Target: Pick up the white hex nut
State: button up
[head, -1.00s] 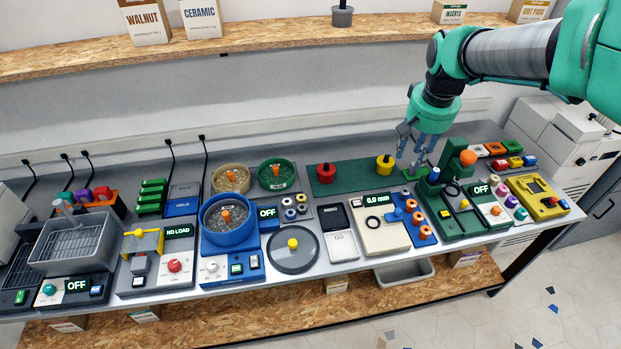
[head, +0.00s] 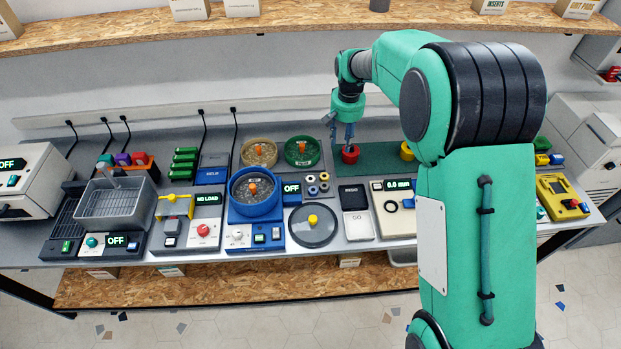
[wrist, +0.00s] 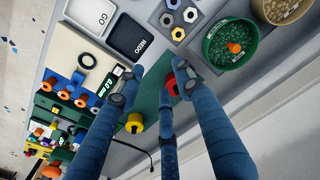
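The white hex nut (head: 311,180) seems to be the back-left one; the nuts are small there and colours are hard to tell. It also shows near the top of the wrist view (wrist: 190,14). My gripper (head: 343,140) is above the bench at the left end of the green mat, near the red knobbed piece (head: 350,154), back and right of the nuts. In the wrist view its fingers (wrist: 157,82) are spread, with nothing held between them.
The green bowl (head: 302,150) and beige bowl (head: 258,152) stand left of the nuts. A round grey plate (head: 312,229) and the REDO/GO pads (head: 356,225) are in front. The yellow knobbed piece (head: 407,152) stands right.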

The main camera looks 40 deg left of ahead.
jog(key=n+p, duration=0.1)
jog(key=p, duration=0.1)
send_over(310, 179)
notch_tip(310, 179, down, 9)
jog(key=shift+d, duration=0.1)
jog(key=shift+f, duration=0.15)
jog(key=shift+w+f+p, duration=0.1)
jog(key=shift+f+p, duration=0.2)
jog(key=shift+f, duration=3.9)
jog(key=shift+f, duration=0.1)
jog(key=shift+f+p, duration=0.35)
jog(key=shift+f, duration=2.2)
jog(key=c, duration=0.5)
